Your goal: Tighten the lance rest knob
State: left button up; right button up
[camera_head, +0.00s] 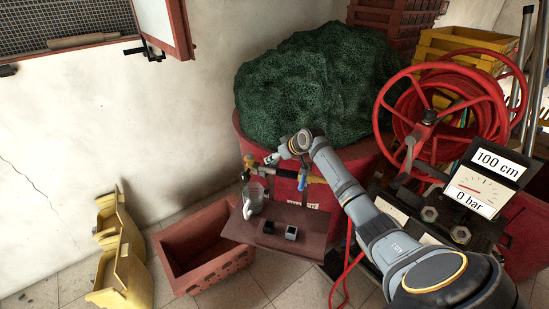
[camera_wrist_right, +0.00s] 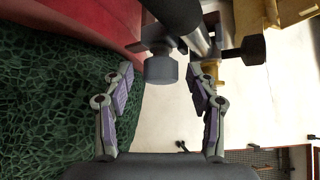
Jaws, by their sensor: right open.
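A dark grey round knob (camera_wrist_right: 161,69) sits under a black rod and bracket (camera_wrist_right: 195,38) at the top of the right wrist view. My right gripper (camera_wrist_right: 161,82) is open, with one finger on each side of the knob. Gaps show between the fingers and the knob, so neither finger touches it. In the head view my right arm (camera_head: 345,180) reaches from the lower right to fittings (camera_head: 285,173) at the front of the red tub (camera_head: 330,194). The knob is too small to make out there. My left gripper is not in view.
Dark green netting (camera_head: 310,80) bulges from the tub. A red hose reel (camera_head: 455,100) and a gauge panel (camera_head: 480,180) stand right. An empty reddish crate (camera_head: 205,278) lies on the floor.

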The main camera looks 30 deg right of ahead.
jog(key=shift+w+a+f, duration=0.1)
jog(key=shift+w+f, duration=0.35)
jog(key=shift+c, duration=0.2)
